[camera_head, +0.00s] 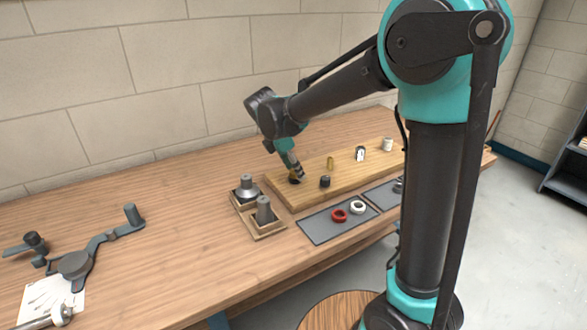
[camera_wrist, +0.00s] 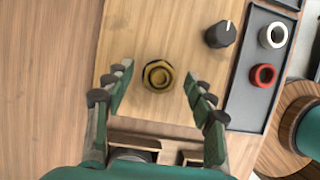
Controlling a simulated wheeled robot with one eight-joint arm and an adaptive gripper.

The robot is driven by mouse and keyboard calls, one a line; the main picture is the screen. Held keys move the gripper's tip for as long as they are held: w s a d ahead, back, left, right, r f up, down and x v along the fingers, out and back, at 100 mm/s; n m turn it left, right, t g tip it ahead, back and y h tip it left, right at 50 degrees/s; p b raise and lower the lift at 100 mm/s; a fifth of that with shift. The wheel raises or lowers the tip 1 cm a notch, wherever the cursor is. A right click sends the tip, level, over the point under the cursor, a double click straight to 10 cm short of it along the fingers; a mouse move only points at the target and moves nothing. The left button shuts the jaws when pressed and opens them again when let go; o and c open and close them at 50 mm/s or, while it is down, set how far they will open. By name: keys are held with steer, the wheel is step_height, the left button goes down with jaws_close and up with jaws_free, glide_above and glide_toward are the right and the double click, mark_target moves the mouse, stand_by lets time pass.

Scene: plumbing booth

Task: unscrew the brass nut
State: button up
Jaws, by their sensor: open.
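The brass nut (camera_wrist: 158,75) is a gold ring with a dark centre on the wooden board, seen from above in the wrist view. In the head view the nut (camera_head: 294,179) is mostly hidden behind my gripper. My gripper (camera_wrist: 160,80) is open and empty, with one finger to the left of the nut and one to the right. Neither finger touches it. In the head view my gripper (camera_head: 298,172) points down at the left part of the board.
The board (camera_head: 345,178) also bears a black knob (camera_head: 325,181), an upright brass piece (camera_head: 330,162) and white fittings at the right. In front lies a dark mat (camera_head: 318,227) with a red ring (camera_head: 339,215) and a white ring (camera_head: 357,207). Wooden trays (camera_head: 268,235) hold grey parts.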

steer(key=shift+c, duration=0.6)
steer(key=c, duration=1.1)
steer(key=n, duration=0.2)
steer(key=n+t+y, duration=0.1)
steer(key=n, duration=0.2)
steer(key=shift+s+d+r+t, duration=0.1)
steer(key=shift+d+t, duration=0.05)
steer(key=shift+t, duration=0.15)
steer(key=shift+c, duration=0.2)
steer(key=n+y, duration=0.1)
steer(key=n, duration=0.3)
steer(key=shift+d+t+y, duration=0.1)
steer(key=shift+t+y, duration=0.2)
steer(key=shift+y, duration=0.1)
steer(key=n+y, duration=0.1)
steer(key=n, duration=0.2)
steer(key=shift+r, duration=0.1)
steer(key=o, duration=1.2)
steer(key=shift+o, duration=0.7)
steer(key=o, duration=0.7)
